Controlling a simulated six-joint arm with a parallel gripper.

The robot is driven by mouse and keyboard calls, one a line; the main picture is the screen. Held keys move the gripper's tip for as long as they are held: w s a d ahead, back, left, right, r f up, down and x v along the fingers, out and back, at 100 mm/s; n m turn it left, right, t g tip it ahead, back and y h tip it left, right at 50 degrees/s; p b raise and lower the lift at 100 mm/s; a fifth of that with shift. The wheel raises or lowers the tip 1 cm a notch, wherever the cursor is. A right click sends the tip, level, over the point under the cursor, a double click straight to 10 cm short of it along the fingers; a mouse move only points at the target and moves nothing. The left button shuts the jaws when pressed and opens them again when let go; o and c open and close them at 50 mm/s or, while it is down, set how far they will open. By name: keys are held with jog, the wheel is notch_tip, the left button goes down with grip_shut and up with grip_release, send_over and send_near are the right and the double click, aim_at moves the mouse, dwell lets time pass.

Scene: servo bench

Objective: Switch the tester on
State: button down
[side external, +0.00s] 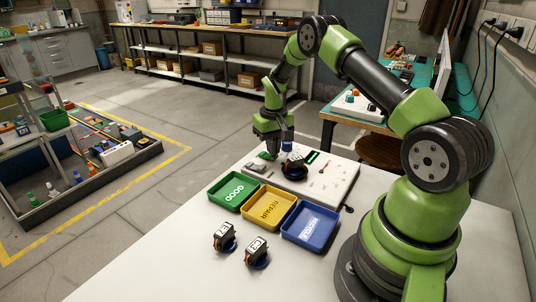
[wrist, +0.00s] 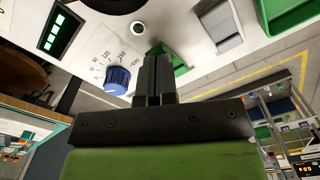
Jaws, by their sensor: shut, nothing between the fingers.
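The white tester panel (side external: 335,183) lies on the bench, with a dark servo (side external: 294,168) on it. In the wrist view the tester (wrist: 95,22) carries a blue dial knob (wrist: 117,79) with a printed scale, a dark display (wrist: 60,31) with pale green bars, and a small round metal fitting (wrist: 137,28). A green part (wrist: 178,62) sits at the panel edge, partly hidden behind my fingers. My gripper (side external: 267,150) is shut and empty, pointing down over the panel's far left corner. Its closed fingers (wrist: 155,62) show beside the green part; contact cannot be told.
Green GOOD (side external: 234,203), yellow REPAIR (side external: 251,222) and blue (side external: 293,238) trays stand in front of the tester. Two loose servos, one at left (side external: 224,237) and one at right (side external: 257,250), lie nearer. The white bench's front is otherwise clear.

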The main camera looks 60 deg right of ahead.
jog(key=shift+f, duration=0.5)
jog(key=shift+r, duration=3.5)
jog(key=shift+r, duration=0.1)
jog(key=s+a+r+n+t, duration=0.1)
jog(key=s+a+r+t, duration=0.15)
jog(key=a+r, duration=0.55)
jog(key=s+a+r+t, duration=0.1)
jog(key=s+a+r, duration=0.2)
jog(key=a+r, duration=0.5)
jog(key=s+a+r+t+y, duration=0.1)
jog(key=s+a+r+t, duration=0.1)
jog(key=s, duration=0.5)
jog(key=s+a+r+n+t+y, duration=0.1)
jog(key=s+a, duration=0.3)
jog(key=s, duration=0.4)
jog(key=shift+a+r+t, duration=0.15)
jog(key=shift+r+t, duration=0.2)
jog(key=shift+r, duration=0.45)
